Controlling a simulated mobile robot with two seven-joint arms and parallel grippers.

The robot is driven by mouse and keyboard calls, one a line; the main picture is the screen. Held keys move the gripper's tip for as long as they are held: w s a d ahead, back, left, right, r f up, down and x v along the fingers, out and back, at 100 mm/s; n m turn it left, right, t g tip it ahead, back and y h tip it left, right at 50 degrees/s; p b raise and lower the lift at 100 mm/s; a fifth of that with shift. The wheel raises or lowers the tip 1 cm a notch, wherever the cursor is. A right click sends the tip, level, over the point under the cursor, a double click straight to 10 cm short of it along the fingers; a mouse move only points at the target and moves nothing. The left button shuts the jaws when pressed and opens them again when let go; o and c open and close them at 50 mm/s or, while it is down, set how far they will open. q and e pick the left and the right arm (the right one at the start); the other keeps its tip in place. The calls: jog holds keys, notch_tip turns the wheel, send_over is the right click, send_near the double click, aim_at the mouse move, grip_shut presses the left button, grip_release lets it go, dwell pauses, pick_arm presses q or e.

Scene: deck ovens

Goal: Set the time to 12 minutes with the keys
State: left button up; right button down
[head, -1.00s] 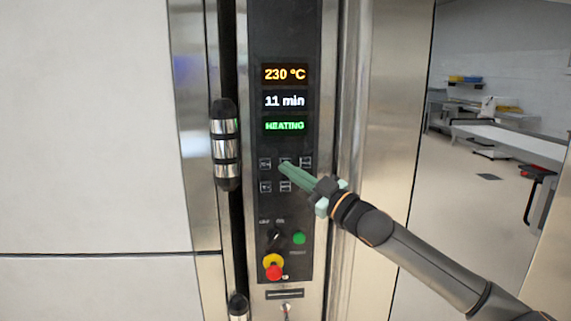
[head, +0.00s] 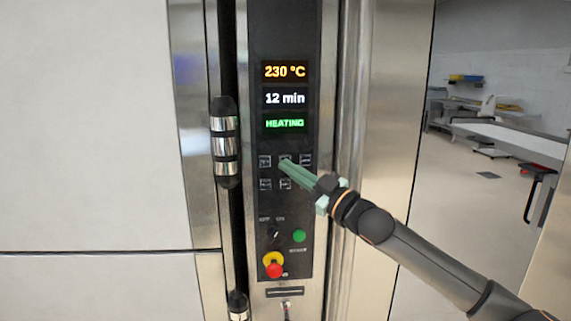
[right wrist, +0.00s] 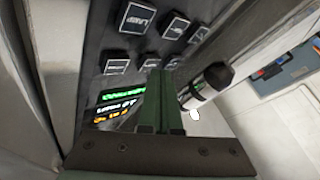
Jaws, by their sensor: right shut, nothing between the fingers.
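The black control panel (head: 263,205) carries three displays. The top one (head: 285,72) reads 230 °C, the time display (head: 285,98) reads 12 min, and the lowest (head: 285,123) reads HEATING in green. Below are two rows of small square keys, among them a top-left key (head: 265,161) and a top-right key (head: 306,160). My right gripper (head: 284,165) is shut and empty, its green fingertips at the upper middle key and partly covering it. I cannot tell if they touch it. In the right wrist view the shut fingers (right wrist: 160,105) point at the keys (right wrist: 138,17). My left gripper is not in view.
Below the keys are a rotary switch (head: 275,236), a green button (head: 299,236) and a red and yellow emergency stop (head: 274,266). A vertical door handle (head: 226,145) stands out left of the panel. Open floor and steel tables (head: 520,138) lie at the right.

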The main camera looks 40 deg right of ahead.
jog(key=shift+s+a, duration=0.2)
jog(key=shift+s, duration=0.15)
jog(key=s+a+b, duration=0.1)
jog(key=s+b, duration=0.1)
jog(key=s, duration=0.1)
jog(key=s+a, duration=0.1)
jog(key=shift+s+a+b, duration=0.15)
jog(key=shift+a+b, duration=0.15)
jog(key=shift+b, duration=0.1)
dwell(0.4)
